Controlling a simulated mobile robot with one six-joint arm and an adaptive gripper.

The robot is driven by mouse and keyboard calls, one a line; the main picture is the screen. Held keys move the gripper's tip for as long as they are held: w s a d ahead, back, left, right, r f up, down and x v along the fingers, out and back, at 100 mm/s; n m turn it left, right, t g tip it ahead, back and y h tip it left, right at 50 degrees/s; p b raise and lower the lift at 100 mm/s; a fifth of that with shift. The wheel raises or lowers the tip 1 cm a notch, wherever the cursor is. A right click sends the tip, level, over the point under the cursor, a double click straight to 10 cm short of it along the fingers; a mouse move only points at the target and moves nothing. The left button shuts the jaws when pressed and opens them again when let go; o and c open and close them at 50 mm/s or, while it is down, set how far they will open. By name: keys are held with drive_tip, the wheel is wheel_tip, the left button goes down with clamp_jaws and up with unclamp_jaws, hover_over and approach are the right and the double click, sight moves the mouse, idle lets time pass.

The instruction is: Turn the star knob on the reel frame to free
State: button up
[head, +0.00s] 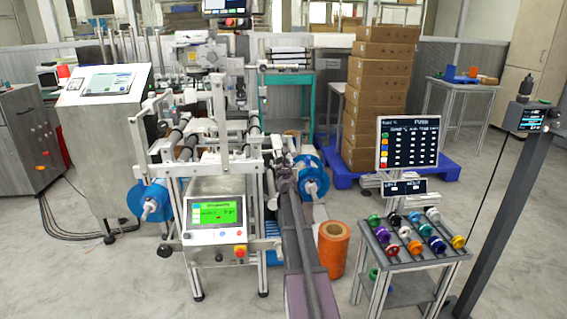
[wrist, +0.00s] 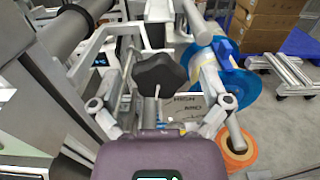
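The black star knob (wrist: 160,73) shows in the middle of the wrist view, on the reel frame (wrist: 112,35). A plate (wrist: 190,103) with HIGH and other lettering, partly hidden, lies below and right of it. My gripper (wrist: 163,62) is open, with one finger on each side of the knob. Narrow gaps show between the knob and the fingers, and I see no grip on it. In the head view my gripper (head: 284,180) is at the right side of the reel frame (head: 222,120). I cannot make out the knob there.
A blue reel (head: 312,178) sits right of my gripper, also in the wrist view (wrist: 235,83). An orange roll (head: 333,248) stands on the floor. A control panel (head: 216,214) is at the frame's front. A spool table (head: 408,254) stands to the right, with open floor around it.

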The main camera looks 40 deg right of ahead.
drive_tip(key=c, duration=1)
drive_tip(key=shift+d+r, duration=0.1)
drive_tip(key=shift+d, duration=0.2)
drive_tip(key=shift+a, duration=0.1)
drive_tip(key=shift+c, duration=0.4)
drive_tip(key=shift+s+a, duration=0.1)
